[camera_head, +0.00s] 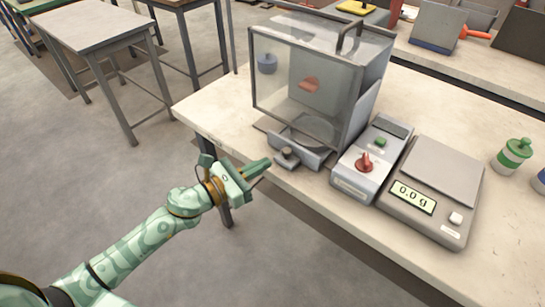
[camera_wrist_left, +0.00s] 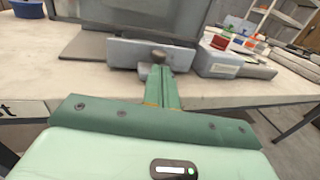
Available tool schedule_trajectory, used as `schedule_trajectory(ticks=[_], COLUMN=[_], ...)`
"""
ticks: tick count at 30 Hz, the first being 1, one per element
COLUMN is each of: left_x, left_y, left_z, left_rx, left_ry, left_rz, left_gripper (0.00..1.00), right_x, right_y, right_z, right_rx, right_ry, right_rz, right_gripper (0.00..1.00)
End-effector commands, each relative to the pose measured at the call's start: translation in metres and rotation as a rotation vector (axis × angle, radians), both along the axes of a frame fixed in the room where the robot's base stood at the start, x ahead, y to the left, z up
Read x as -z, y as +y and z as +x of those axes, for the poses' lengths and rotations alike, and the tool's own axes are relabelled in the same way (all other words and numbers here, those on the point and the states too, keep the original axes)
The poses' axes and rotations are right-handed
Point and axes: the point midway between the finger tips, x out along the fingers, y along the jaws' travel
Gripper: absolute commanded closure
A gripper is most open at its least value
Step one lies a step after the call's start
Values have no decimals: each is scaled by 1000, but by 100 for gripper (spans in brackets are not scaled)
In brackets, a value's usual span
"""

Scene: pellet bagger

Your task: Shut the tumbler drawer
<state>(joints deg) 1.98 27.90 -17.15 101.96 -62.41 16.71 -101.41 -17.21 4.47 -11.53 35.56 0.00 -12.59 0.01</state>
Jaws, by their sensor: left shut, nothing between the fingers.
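The tumbler drawer (camera_head: 300,154) is a grey front with a dark knob (camera_head: 288,155) at the foot of the clear-walled pellet bagger (camera_head: 305,85). It juts out from under the housing toward the table's front edge, so it stands at least partly open. In the left wrist view the drawer front (camera_wrist_left: 128,51) lies straight ahead, with its knob (camera_wrist_left: 159,54) just beyond my fingertips. My left gripper (camera_head: 262,166) is shut and empty, a little in front of the drawer. I cannot tell whether the fingertips touch the knob. My right gripper is not in view.
A control box (camera_head: 352,186) with a red knob and green button stands right of the bagger. A green-and-white bottle (camera_head: 513,154) stands at the right. The table's left front corner (camera_head: 205,105) is clear.

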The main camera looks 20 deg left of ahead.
Motion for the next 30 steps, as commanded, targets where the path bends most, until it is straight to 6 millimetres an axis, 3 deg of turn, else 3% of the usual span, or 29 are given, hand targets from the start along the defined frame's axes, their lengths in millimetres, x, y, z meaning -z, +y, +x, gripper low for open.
schedule_trajectory(ticks=[7,22,30], left_x=[0,1,1], left_y=[-19,-23,-37], left_z=[27,35,71], left_rx=[0,-1,0], left_ry=[0,1,1], left_rz=[-1,-1,-2], left_gripper=[100,100,100], right_x=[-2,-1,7], right_y=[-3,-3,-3], right_z=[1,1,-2], right_rx=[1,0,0], right_ry=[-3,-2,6], right_rz=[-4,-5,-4], right_gripper=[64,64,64])
